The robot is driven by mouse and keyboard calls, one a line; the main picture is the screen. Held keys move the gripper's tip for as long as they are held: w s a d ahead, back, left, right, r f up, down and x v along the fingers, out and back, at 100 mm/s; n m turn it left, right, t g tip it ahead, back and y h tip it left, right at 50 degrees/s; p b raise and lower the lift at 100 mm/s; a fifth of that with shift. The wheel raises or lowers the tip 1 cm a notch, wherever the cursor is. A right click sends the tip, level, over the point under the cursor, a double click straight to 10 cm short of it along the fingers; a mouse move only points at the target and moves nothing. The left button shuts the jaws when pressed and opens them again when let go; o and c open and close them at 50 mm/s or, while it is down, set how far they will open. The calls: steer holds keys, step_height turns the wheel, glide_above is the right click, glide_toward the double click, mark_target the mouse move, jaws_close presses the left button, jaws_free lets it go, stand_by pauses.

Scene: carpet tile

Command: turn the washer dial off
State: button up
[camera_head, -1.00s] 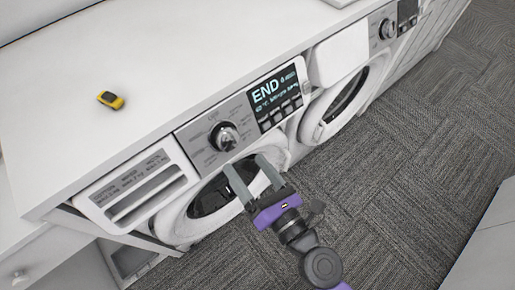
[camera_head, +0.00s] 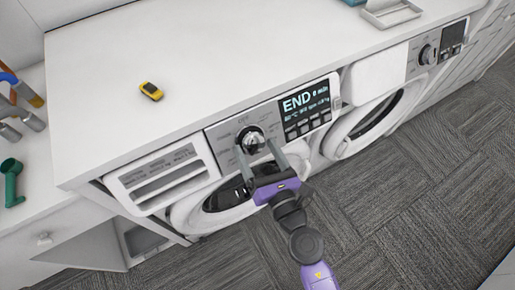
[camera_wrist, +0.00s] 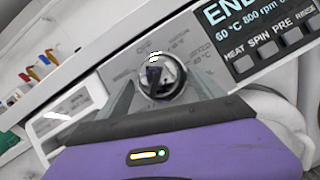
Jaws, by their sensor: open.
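The washer dial (camera_head: 250,139) is a round silver knob on the grey control panel of the left washer (camera_head: 225,141). In the wrist view the dial (camera_wrist: 161,76) stands between my two fingers, with its dark grip bar roughly upright. The label "OFF" shows above it. My gripper (camera_head: 261,157) is open, with its fingers on either side of the dial's lower part; I cannot tell whether they touch it. The display (camera_head: 305,104) beside the dial reads "END".
A white counter (camera_head: 215,60) lies above the washers and holds a small yellow toy car (camera_head: 151,91). A second washer (camera_head: 372,120) stands to the right. The detergent drawer (camera_head: 163,178) is left of the dial. Tools and a green object (camera_head: 11,181) lie at far left.

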steer(key=c, duration=1.4)
